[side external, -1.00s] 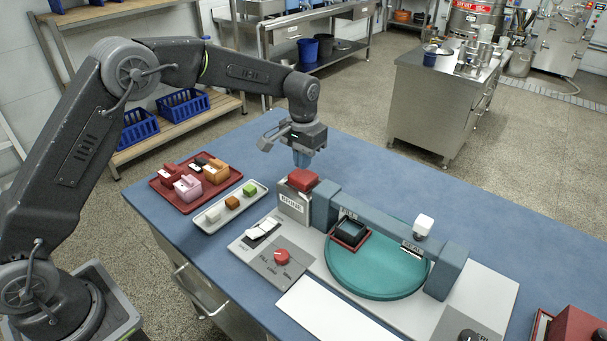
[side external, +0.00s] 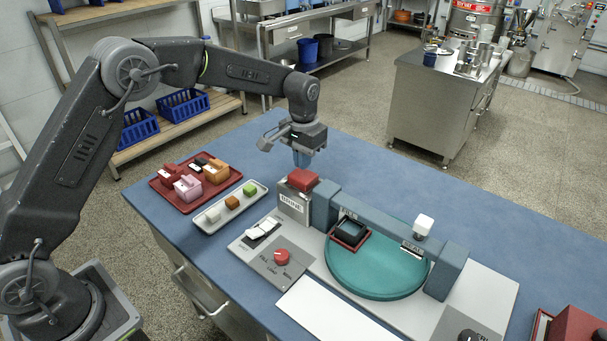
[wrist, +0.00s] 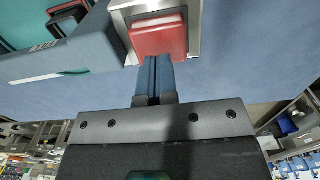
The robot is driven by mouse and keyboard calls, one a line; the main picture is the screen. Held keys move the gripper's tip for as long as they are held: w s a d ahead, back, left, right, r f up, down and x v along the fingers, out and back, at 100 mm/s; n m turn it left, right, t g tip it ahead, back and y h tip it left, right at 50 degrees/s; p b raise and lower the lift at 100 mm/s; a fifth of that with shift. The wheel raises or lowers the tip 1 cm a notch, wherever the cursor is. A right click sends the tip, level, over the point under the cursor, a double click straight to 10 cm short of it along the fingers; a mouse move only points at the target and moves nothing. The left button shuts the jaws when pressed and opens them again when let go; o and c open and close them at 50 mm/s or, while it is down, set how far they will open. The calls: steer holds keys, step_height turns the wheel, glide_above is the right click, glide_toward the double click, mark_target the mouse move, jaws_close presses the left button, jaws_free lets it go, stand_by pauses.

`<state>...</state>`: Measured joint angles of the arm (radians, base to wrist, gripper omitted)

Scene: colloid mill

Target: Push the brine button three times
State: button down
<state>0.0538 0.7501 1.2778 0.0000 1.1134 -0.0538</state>
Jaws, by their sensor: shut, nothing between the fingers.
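The brine button (side external: 302,181) is a red block on top of a metal box labelled BRINE (side external: 294,204), at the left end of the machine. It also shows in the wrist view as a red square (wrist: 158,38) in a metal frame. My gripper (side external: 302,160) points down just above the button, with its blue fingers shut and empty. In the wrist view the closed fingertips (wrist: 154,60) overlap the near edge of the red button. I cannot tell whether they touch it.
A teal turntable (side external: 375,278) sits under a blue-grey bridge, right of the button. A red knob (side external: 282,256) is on the front panel. A white tray (side external: 214,219) with small blocks and a red tray (side external: 168,201) with coloured blocks lie to the left. The table behind is clear.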

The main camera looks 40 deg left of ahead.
mark_target(303, 175)
steer(key=shift+f, duration=2.2)
steer(key=shift+r, duration=0.15)
stand_by(0.3)
steer(key=shift+r, duration=3.7)
steer(key=shift+r, duration=0.75)
stand_by(0.9)
